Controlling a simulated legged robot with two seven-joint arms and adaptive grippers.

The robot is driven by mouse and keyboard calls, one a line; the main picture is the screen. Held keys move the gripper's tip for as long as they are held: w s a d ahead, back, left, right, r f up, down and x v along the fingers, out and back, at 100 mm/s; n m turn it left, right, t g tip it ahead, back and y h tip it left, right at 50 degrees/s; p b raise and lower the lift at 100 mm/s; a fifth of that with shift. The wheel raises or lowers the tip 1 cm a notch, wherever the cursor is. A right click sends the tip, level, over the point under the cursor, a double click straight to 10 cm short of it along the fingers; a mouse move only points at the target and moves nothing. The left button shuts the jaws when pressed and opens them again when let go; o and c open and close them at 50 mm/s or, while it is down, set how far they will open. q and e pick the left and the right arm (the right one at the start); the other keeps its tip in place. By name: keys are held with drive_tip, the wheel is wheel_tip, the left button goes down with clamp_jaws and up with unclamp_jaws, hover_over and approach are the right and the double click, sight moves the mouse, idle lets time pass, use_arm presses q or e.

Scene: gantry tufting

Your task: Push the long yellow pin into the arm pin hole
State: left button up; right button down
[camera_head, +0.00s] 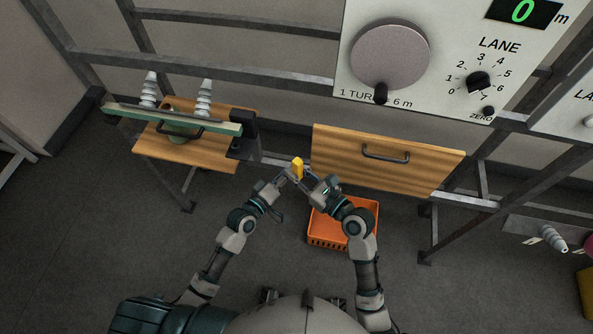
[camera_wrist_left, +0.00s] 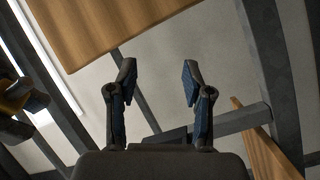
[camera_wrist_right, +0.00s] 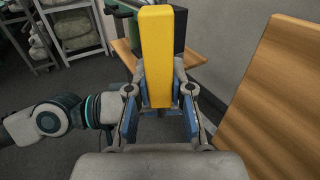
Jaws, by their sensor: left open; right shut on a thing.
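The long yellow pin (camera_head: 298,167) is held by my right gripper (camera_head: 306,172), in front of the gap between the two wooden boards. In the right wrist view the pin (camera_wrist_right: 156,50) stands upright between the blue-padded fingers (camera_wrist_right: 160,125). My left gripper (camera_head: 284,180) is just left of the pin. In the left wrist view its fingers (camera_wrist_left: 157,85) are apart with nothing between them, and part of the yellow pin (camera_wrist_left: 15,105) shows at the left edge. A green arm (camera_head: 180,117) with a black block (camera_head: 243,128) at its right end lies over the left board. I cannot make out the pin hole.
Two white ribbed cones (camera_head: 204,97) stand behind the green arm. A wooden drawer front (camera_head: 345,172) with a dark handle is at right. An orange crate (camera_head: 368,205) sits below it, partly behind my right arm. Grey frame bars run behind. The floor at left is clear.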

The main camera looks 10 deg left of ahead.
use_arm(q)
drive_tip(key=s+a+f+m+g+y, duration=0.15)
drive_tip(key=s+f, duration=0.25)
drive_tip(key=f, duration=0.5)
drive_tip(key=s+a+f+m+g+y, duration=0.1)
drive_tip(key=s+a+f+g+y, duration=0.2)
drive_tip(key=f, duration=0.7)
drive_tip(key=s+f+m+g+y, duration=0.1)
drive_tip(key=s+f+m+g, duration=0.15)
drive_tip(key=s+f, duration=0.5)
drive_tip(key=s+a+f+m+g+y, duration=0.1)
drive_tip(key=s+a+f+g, duration=0.2)
drive_tip(key=s+f, duration=0.5)
drive_tip(key=s+a+f+m+g+y, duration=0.2)
drive_tip(key=s+a+f+g, duration=0.1)
drive_tip(key=s+f, duration=0.5)
drive_tip(key=s, duration=0.3)
drive_tip(key=shift+s+a+g, duration=0.2)
drive_tip(key=shift+g, duration=0.2)
drive_tip(key=shift+f, duration=0.1)
